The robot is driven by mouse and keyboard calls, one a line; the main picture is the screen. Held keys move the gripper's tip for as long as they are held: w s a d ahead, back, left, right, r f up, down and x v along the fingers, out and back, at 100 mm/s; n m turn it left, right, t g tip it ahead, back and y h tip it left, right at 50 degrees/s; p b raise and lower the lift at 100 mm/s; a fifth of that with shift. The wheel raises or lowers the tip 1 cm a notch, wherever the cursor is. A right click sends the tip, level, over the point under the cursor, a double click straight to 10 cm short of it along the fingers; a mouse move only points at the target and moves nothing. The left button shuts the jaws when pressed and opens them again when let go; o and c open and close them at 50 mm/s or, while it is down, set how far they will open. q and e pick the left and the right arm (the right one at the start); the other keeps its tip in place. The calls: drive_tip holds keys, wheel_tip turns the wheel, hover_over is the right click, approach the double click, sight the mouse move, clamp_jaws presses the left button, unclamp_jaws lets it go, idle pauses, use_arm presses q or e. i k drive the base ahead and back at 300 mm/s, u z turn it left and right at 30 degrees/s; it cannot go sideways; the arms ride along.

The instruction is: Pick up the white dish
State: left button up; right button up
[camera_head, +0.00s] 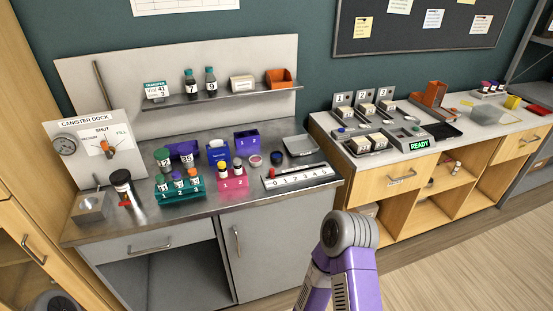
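A small round whitish dish (255,160) with pinkish contents sits on the steel bench top (213,207), right of the pink tube rack (232,183). A shallow pale square tray (301,146) lies further right at the back of the bench. I cannot tell for certain which of the two is the white dish. Both look uncovered and apart from my arms. One purple arm of mine rises at the bottom centre, in front of the bench. A grey part of mine shows at the bottom left corner. Neither gripper's fingers show.
A teal rack (180,190) with several tubes, blue holders (218,152), a dark round piece (277,158) and a numbered strip (299,178) crowd the bench. A shelf (220,94) hangs behind. A wooden counter (405,182) with trays stands right. The bench's front strip is mostly clear.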

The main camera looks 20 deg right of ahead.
sight(255, 161)
drive_tip(key=z, duration=0.45)
drive_tip(key=k, duration=0.5)
drive_tip(key=z, duration=1.15)
drive_tip(key=i, duration=1.6)
drive_tip(key=u, duration=0.7)
